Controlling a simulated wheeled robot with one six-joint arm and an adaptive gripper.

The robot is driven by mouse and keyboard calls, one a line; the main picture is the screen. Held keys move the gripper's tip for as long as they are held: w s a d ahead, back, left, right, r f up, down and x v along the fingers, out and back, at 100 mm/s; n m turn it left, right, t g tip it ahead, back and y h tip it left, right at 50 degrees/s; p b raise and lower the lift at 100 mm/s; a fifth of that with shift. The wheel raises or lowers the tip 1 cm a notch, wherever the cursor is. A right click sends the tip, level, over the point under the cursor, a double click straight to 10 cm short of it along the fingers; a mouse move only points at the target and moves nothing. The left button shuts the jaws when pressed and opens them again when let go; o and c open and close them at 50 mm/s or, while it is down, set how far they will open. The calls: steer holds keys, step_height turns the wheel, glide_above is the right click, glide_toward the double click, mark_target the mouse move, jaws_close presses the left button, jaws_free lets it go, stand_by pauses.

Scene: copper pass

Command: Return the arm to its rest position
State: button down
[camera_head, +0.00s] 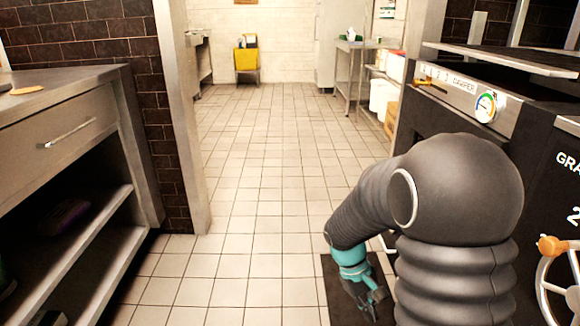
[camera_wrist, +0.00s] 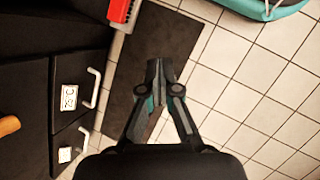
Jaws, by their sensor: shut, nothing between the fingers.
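My arm is grey and ribbed and bends over on the right side of the head view, with a teal section near its end. My gripper (camera_head: 372,297) hangs low over a dark mat, pointing down. In the wrist view my gripper (camera_wrist: 166,64) shows its two fingers close together, shut and empty. The dark mat (camera_wrist: 140,60) lies on the tiled floor beneath it.
A dark grill unit with a gauge (camera_head: 485,107) and a handwheel (camera_head: 555,275) stands close on the right. A counter with a drawer (camera_head: 66,138) and open shelves is on the left.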

steer(key=s+a+r+m+t+y+p, duration=0.1)
steer(key=s+r+t, duration=0.2)
steer(key=r, duration=0.4)
steer(key=s+a+r+m+t+y+p, duration=0.1)
steer(key=s+r+m+t, duration=0.1)
steer(key=s+r, duration=0.4)
steer(key=s+a+r+m+t+y+p, duration=0.1)
steer(key=s+r, duration=0.4)
steer(key=r, duration=0.5)
steer(key=t+y, duration=0.1)
steer(key=t, duration=0.1)
steer(key=shift+s+r+m+t, duration=0.25)
steer(key=shift+m+t, duration=0.05)
steer(key=shift+t, duration=0.1)
